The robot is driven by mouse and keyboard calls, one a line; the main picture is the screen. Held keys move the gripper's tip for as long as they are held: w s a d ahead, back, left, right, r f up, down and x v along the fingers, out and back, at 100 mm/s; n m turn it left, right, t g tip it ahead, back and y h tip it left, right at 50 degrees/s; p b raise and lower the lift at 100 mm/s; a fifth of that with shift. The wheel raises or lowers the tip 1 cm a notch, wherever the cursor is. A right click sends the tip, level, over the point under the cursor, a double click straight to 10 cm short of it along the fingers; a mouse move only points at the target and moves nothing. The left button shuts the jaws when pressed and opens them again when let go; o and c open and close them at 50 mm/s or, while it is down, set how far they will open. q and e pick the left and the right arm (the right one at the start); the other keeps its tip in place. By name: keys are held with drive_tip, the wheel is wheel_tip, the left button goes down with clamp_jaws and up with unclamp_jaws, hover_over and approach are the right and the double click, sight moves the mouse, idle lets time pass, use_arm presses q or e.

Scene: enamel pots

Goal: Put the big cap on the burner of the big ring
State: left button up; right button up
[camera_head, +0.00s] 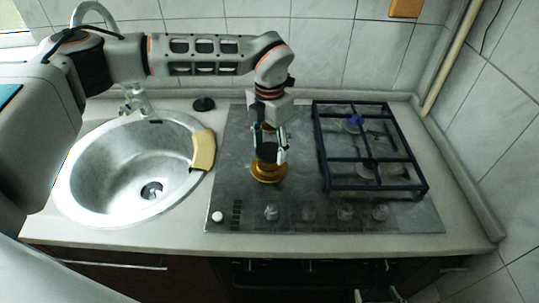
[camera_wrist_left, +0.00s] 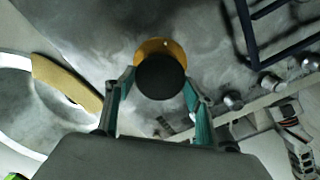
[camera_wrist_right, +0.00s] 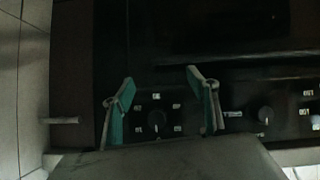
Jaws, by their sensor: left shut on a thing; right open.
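The big cap is a round black disc (camera_wrist_left: 160,77) between the fingers of my left gripper (camera_head: 269,144), which is shut on it. The brass burner of the big ring (camera_head: 268,174) is on the left part of the hob, just below the cap in the head view. In the left wrist view the cap overlaps most of the brass burner (camera_wrist_left: 152,45), whose far edge shows past it. I cannot tell whether cap and burner touch. My right gripper (camera_wrist_right: 160,82) is open and empty, low in front of the oven's control panel.
A dark grate (camera_head: 322,150) covers the hob's right part, with further burners under it. Knobs (camera_head: 271,212) line the hob's front. A round sink (camera_head: 90,185) with a yellow sponge-like piece (camera_head: 203,150) is at left. A small black disc (camera_head: 204,104) lies behind.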

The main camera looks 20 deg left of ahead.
sight(269, 151)
use_arm(q)
wheel_tip(269, 151, down, 4)
drive_tip(key=shift+r, duration=0.2)
drive_tip(key=shift+f, duration=0.1)
drive_tip(key=shift+f, duration=0.2)
drive_tip(key=o, duration=1.2)
drive_tip(key=shift+r, duration=0.15)
